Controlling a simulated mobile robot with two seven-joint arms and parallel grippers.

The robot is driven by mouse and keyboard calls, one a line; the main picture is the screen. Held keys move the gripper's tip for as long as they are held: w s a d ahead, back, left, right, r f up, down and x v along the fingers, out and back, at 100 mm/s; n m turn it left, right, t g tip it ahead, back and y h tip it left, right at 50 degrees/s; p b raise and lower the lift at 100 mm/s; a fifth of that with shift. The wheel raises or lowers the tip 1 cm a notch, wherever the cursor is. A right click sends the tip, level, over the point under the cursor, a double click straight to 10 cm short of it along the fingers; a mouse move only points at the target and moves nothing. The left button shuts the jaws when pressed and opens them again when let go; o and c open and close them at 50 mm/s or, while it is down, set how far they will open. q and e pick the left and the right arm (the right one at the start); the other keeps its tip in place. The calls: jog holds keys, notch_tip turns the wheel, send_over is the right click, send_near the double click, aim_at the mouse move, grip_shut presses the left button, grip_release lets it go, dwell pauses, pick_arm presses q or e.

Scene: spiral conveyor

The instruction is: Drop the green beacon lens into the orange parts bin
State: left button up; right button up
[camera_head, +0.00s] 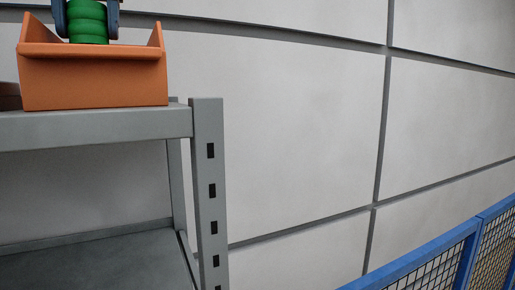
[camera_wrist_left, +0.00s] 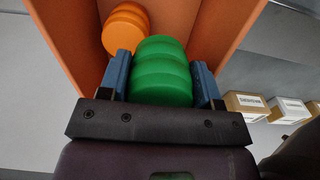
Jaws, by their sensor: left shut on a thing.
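The green beacon lens (camera_head: 87,22) is a ribbed green cylinder. My left gripper (camera_head: 88,8) is shut on it and holds it at the mouth of the orange parts bin (camera_head: 95,84). In the left wrist view the lens (camera_wrist_left: 162,72) sits between the two blue fingers of the gripper (camera_wrist_left: 163,80), with the bin walls (camera_wrist_left: 222,25) around and beyond it. An orange ribbed lens (camera_wrist_left: 125,28) lies in the bin beside the green one. The head view hides the lens's lower end behind the bin's front, so I cannot tell whether it touches the bin floor. My right gripper is not in view.
The bin stands on the top of a grey metal shelf rack (camera_head: 100,128), near its right post (camera_head: 208,190). A lower shelf (camera_head: 100,262) looks bare. Labelled cardboard boxes (camera_wrist_left: 252,104) show in the left wrist view. A blue mesh fence (camera_head: 440,268) stands at lower right.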

pick_arm(q)
jog(key=shift+f, duration=0.1)
jog(key=o, duration=1.1)
jog(key=shift+r, duration=0.2)
